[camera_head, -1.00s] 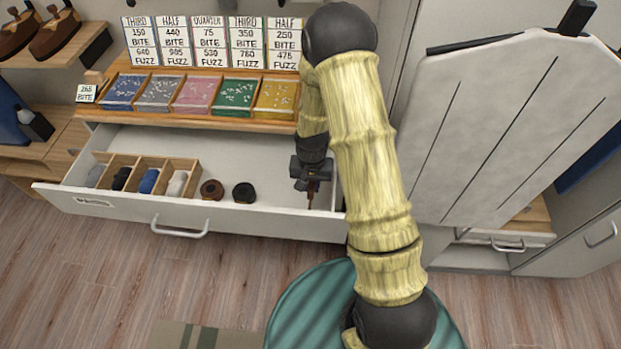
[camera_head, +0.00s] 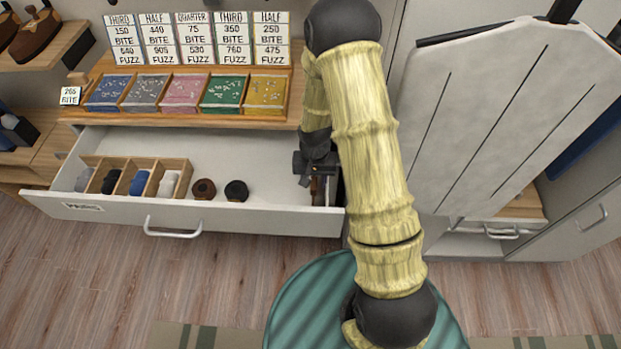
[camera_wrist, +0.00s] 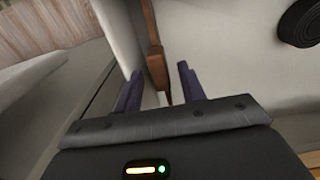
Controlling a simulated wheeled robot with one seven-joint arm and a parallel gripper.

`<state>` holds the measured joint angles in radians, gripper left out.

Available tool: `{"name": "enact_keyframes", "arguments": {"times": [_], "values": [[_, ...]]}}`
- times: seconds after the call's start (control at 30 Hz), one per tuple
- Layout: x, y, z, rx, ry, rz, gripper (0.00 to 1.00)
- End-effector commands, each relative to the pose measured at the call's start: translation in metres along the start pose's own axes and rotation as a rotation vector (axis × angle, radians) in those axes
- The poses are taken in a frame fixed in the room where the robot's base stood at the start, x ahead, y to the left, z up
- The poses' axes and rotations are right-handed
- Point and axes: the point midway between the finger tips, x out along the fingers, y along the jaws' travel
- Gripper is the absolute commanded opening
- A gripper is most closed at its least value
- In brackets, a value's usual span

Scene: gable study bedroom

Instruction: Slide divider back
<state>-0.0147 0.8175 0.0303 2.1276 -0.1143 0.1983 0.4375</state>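A narrow brown wooden divider (camera_wrist: 157,68) stands on edge in the drawer's right end; its far part runs out of the top of the wrist view. My gripper (camera_wrist: 160,88) is open, with one dark purple finger on each side of the divider's near end. Gaps show between the fingers and the wood. In the head view my gripper (camera_head: 318,188) is low inside the open white drawer (camera_head: 120,209), by its right wall. My own wrist and arm hide most of the divider there.
A wooden compartment box (camera_head: 176,162) with rolled items fills the drawer's left. Two dark round items, a brown one (camera_head: 203,189) and a black one (camera_head: 236,190), sit mid-drawer. A wooden tray (camera_head: 275,112) of coloured bins is above. The drawer floor between is clear.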

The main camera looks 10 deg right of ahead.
Motion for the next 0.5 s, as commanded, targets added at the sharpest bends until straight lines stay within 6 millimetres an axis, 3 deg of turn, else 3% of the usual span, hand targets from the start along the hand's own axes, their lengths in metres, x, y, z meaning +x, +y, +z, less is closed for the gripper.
{"name": "enact_keyframes", "arguments": {"times": [0.27,0.5], "values": [[-0.007,0.002,-0.001,0.004,0.001,0.0,0.4],[-0.032,-0.001,-0.001,-0.002,0.001,0.0,0.4]]}}
